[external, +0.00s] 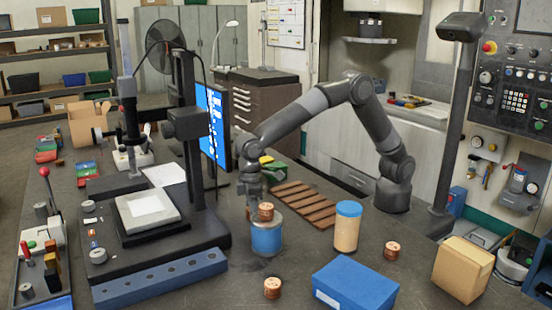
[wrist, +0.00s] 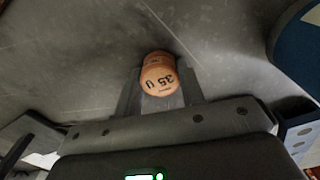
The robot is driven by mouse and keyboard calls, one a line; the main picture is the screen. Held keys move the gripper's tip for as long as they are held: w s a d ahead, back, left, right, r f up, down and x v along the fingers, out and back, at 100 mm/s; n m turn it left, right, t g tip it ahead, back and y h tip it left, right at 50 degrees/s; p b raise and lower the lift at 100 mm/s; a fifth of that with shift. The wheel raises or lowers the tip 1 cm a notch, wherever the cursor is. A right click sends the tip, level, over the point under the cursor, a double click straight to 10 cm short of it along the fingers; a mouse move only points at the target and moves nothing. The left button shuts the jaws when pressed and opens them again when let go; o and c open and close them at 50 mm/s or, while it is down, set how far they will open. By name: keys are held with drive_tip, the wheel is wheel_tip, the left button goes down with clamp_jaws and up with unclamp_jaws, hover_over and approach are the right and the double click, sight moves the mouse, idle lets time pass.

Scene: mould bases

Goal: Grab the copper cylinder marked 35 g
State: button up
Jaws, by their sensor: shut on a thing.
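A copper cylinder with dark marking that reads 35 (wrist: 159,75) sits between the fingers of my gripper (wrist: 160,92) in the wrist view. The character beside the number is hard to read. The fingers are shut on its sides. In the external view my gripper (external: 256,204) points down, with a copper cylinder (external: 266,211) at its tip, seen at the top of a blue tin (external: 267,239). I cannot tell from this view whether it touches the tin. Two other copper cylinders stand on the bench, one in front (external: 272,288) and one at right (external: 392,251); their marks are too small to read.
A tan jar with a blue lid (external: 347,228), a blue box (external: 355,286) and a cardboard box (external: 462,269) stand to the right. A brown slatted rack (external: 305,204) lies behind. A dark stand with a pale plate (external: 147,211) fills the left.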

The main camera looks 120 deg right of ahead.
drive_tip(key=c, duration=0.6)
drive_tip(key=shift+r, duration=0.15)
